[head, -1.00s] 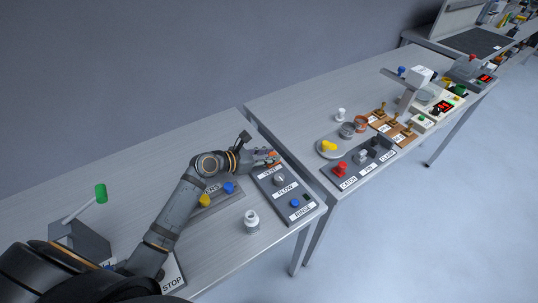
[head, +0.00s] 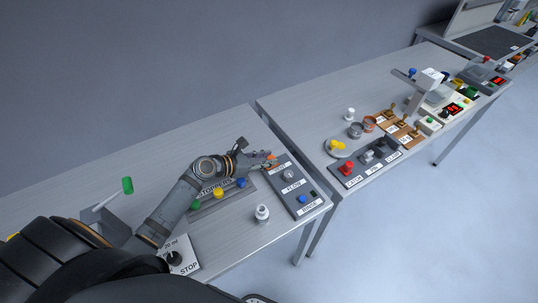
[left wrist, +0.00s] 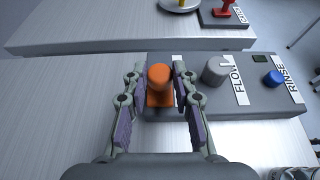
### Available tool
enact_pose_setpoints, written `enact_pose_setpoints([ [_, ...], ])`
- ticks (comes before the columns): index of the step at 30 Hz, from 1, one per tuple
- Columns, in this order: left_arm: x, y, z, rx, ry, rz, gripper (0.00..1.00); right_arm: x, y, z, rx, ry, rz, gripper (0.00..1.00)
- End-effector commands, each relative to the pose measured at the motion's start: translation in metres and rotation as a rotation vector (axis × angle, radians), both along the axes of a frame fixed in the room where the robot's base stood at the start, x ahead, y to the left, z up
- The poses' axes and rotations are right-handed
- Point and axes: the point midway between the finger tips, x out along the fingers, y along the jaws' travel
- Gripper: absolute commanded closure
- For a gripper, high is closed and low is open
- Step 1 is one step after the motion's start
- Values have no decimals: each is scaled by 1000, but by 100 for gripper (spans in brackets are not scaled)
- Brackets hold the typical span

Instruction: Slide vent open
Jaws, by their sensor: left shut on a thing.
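The orange vent knob (left wrist: 160,77) stands on an orange base at the left end of the dark grey panel (left wrist: 262,101) in the left wrist view. In the head view, the knob (head: 270,157) shows as a small orange patch at the far end of the panel (head: 307,202), by a mostly covered white label. My left gripper (head: 262,158) reaches it from the left. In the left wrist view, its fingers (left wrist: 160,88) are shut around the knob, one on each side. The slot under the knob is hidden. My right gripper is not in view.
The same panel carries a grey FLOW knob (head: 289,174) and a blue RINSE button (head: 302,199). A white bottle (head: 262,214) stands close in front. Blue (head: 241,183) and yellow (head: 218,193) knobs sit near my forearm. A gap separates the second table (head: 300,105).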

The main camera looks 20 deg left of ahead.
Motion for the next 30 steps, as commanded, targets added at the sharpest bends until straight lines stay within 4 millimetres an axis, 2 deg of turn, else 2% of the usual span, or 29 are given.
enact_pose_setpoints([
  [2,-1,0,-3,1,5,-2,100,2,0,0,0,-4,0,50],
  [3,-1,0,-3,2,6,-2,69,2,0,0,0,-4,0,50],
  [7,-1,0,-3,1,5,-2,52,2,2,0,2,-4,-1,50],
  [8,-1,0,-2,1,4,-2,50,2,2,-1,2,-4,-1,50],
  [16,-1,0,-1,1,3,-2,50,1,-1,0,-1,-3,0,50],
  [19,0,0,7,3,1,-3,50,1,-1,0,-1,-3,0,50],
  [30,0,0,82,6,2,-2,50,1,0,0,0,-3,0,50],
])
